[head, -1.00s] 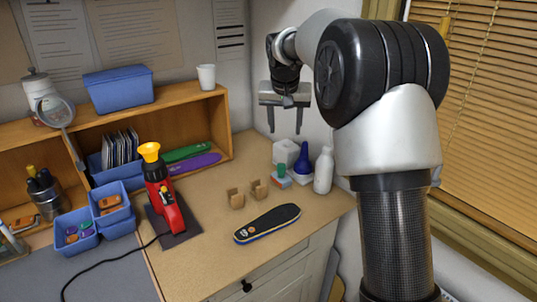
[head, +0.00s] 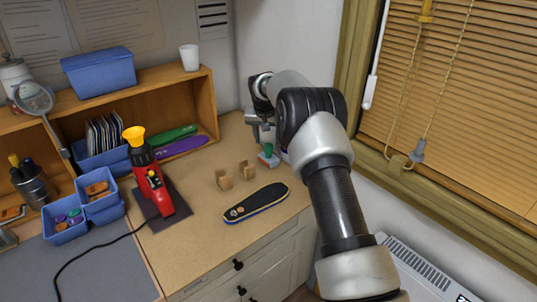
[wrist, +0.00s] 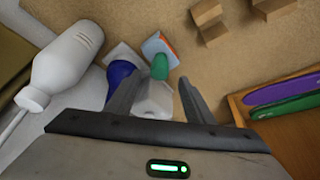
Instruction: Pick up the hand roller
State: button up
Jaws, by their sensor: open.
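In the head view my gripper (head: 261,132) hangs over the back right counter corner. No contact is visible.
A white bottle (wrist: 65,65) is left of the gripper in the wrist view. A red tool with a yellow top (head: 148,175) is farther left. The wall is close behind.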

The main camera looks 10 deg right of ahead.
aim_at(268, 145)
jog(key=shift+p+x, duration=0.5)
jog(key=shift+x, duration=2.4)
jog(key=shift+r, duration=0.1)
jog(key=shift+w, duration=0.1)
grip_shut()
